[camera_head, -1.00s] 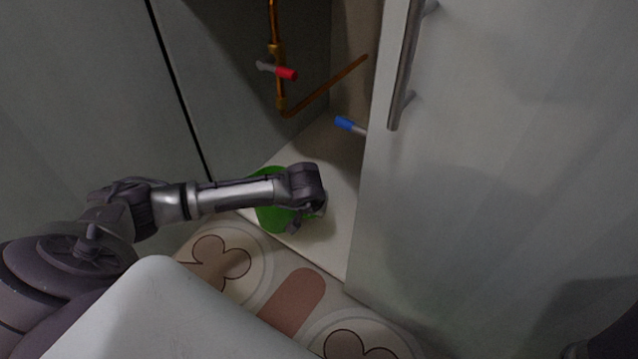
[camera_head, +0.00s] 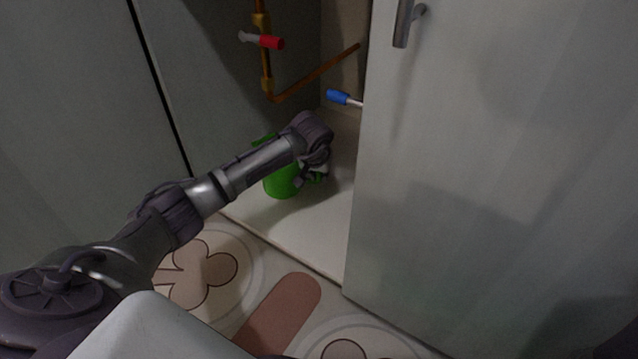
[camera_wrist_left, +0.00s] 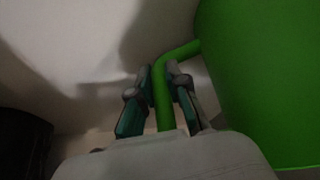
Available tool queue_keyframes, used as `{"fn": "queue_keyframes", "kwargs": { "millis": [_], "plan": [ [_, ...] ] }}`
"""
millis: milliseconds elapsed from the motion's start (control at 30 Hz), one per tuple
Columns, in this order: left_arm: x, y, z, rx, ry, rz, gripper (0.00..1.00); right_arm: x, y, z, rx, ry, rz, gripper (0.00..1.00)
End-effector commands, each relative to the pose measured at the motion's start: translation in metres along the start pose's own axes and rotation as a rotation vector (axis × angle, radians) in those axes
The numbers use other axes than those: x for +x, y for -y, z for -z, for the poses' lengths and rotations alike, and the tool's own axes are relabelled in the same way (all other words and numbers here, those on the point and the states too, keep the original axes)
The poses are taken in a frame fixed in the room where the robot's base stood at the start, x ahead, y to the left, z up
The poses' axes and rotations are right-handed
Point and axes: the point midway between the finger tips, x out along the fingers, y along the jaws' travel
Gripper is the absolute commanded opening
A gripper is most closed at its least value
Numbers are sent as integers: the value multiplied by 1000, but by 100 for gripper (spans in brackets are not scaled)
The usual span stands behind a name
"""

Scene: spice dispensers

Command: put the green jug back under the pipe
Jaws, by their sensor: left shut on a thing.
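The green jug (camera_head: 281,184) is inside the cabinet, over the white cabinet floor, partly hidden behind my left arm. My left gripper (camera_head: 312,174) is at the jug's right side. In the left wrist view, my left gripper (camera_wrist_left: 160,95) is shut on the handle of the green jug (camera_wrist_left: 265,75), one finger on each side of it. The copper pipe (camera_head: 318,74) is on the cabinet's back wall, above and behind the jug. I cannot tell whether the jug touches the floor.
A red-handled valve (camera_head: 268,41) is on the upright pipe, and a blue-handled valve (camera_head: 338,97) is to the right. The open cabinet door (camera_head: 480,180) stands close on the right. A patterned mat (camera_head: 285,315) lies in front. The cabinet floor (camera_head: 310,225) is bare in front of the jug.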

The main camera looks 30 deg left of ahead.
Motion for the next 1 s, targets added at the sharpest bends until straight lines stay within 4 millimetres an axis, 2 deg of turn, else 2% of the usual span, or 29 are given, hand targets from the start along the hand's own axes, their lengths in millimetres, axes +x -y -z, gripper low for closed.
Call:
{"fn": "queue_keyframes", "kwargs": {
  "millis": [33,400,433,567,867,1000],
  "plan": [
    [4,0,-1,0,-2,-1,0,-6,1,2,0,2,0,44],
    [5,0,-2,0,-2,1,0,-4,1,1,0,1,0,44],
    [5,0,-2,0,-2,0,20,-4,1,1,0,1,0,44],
    [5,0,-2,0,-1,0,40,-4,1,1,0,1,0,44],
    [3,0,-2,0,-1,-1,40,-3,0,0,0,1,0,44],
    [-13,0,2,1,-3,1,40,8,-2,-4,0,2,0,44]
  ]
}}
